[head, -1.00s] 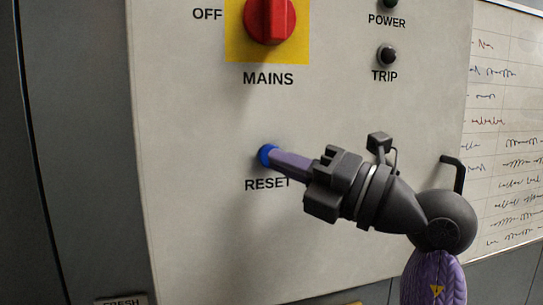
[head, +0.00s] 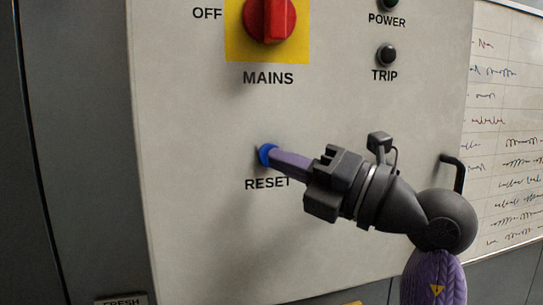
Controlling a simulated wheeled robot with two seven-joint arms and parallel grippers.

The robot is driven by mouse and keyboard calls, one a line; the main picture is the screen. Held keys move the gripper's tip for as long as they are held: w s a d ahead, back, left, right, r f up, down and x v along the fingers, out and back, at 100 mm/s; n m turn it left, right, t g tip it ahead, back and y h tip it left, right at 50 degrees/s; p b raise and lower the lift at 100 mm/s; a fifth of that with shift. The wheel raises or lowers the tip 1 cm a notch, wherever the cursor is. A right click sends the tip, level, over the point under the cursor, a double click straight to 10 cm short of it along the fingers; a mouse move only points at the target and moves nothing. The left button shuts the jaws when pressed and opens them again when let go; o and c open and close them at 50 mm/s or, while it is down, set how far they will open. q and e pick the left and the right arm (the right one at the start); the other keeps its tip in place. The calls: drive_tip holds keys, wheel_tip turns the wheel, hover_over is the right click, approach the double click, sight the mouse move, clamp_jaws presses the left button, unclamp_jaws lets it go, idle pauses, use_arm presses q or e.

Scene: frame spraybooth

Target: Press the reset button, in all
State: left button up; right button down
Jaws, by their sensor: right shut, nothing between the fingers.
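The blue round reset button (head: 264,154) is on the pale panel just above the label RESET. My right gripper (head: 274,158) is shut with nothing between its fingers. Its purple fingertips are at the button's face and cover its right part. They look to be touching it, but I cannot tell how far the button is pushed in. My left gripper is not in view.
The pale panel (head: 200,220) also carries a red MAINS knob (head: 269,20) on a yellow plate, a dark POWER lamp (head: 388,4) and a dark TRIP lamp (head: 386,55). A black handle (head: 458,170) sticks out at the right. A whiteboard (head: 510,110) is behind it.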

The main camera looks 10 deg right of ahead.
idle(0.8)
drive_tip(key=shift+w, duration=0.4)
drive_tip(key=shift+w+p, duration=0.4)
drive_tip(key=shift+w, duration=0.1)
idle(0.5)
drive_tip(key=shift+s, duration=0.9)
drive_tip(key=s, duration=0.5)
drive_tip(key=shift+d, duration=0.1)
idle(0.5)
